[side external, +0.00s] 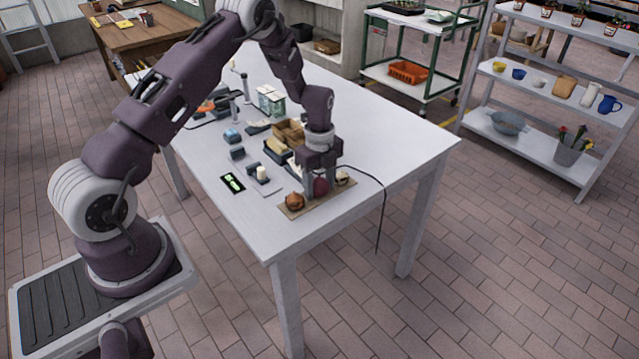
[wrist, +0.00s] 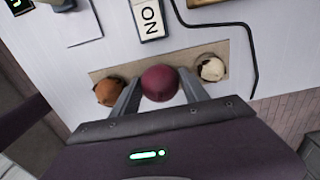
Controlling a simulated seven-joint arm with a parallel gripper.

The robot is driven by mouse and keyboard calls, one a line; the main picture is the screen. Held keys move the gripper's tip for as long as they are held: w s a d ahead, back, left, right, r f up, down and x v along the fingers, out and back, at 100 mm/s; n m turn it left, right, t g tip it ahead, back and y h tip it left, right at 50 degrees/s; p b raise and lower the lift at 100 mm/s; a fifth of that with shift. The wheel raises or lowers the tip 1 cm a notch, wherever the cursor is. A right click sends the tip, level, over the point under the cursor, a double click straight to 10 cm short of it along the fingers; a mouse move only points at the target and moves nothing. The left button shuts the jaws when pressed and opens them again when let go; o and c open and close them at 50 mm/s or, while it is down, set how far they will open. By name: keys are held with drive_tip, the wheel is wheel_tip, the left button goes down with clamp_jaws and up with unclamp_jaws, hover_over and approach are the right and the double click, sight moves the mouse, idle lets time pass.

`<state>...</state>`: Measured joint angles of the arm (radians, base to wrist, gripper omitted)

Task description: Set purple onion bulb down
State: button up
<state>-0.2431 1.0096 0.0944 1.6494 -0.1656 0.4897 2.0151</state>
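The purple onion bulb (side external: 321,187) is dark red-purple and round. It sits between the two fingers of my gripper (wrist: 160,86), which appear to press on both its sides; the onion also shows in the wrist view (wrist: 160,83). My gripper points down over a narrow brown board (side external: 311,206) near the table's front edge. The onion is over the middle of the board, and I cannot tell if its underside touches. A brown-orange onion (wrist: 109,92) lies to its left and a pale bulb (wrist: 211,69) to its right, both on the board.
A black cable (side external: 384,205) runs past the right of the board and hangs off the white table (side external: 400,140). The table's right side is clear.

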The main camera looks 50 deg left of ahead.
drive_tip(key=shift+o, duration=1.3)
wheel_tip(320, 180, up, 12)
drive_tip(key=shift+r, duration=0.2)
drive_tip(key=s+d+r+n+t, duration=0.1)
drive_tip(key=s+d+r+n, duration=0.25)
drive_tip(key=r, duration=0.45)
drive_tip(key=s+d+r+n+t, duration=0.1)
drive_tip(key=s+d+r+n, duration=0.3)
drive_tip(key=r, duration=0.3)
drive_tip(key=s+d+r+n+t, duration=0.1)
drive_tip(key=s+n, duration=0.4)
drive_tip(key=s, duration=0.5)
drive_tip(key=s+d+r+n+t, duration=0.2)
drive_tip(key=s+d+n, duration=0.3)
drive_tip(key=s, duration=0.6)
drive_tip(key=shift+s+r+t, duration=0.25)
drive_tip(key=shift+r+t, duration=0.05)
drive_tip(key=shift+r, duration=0.55)
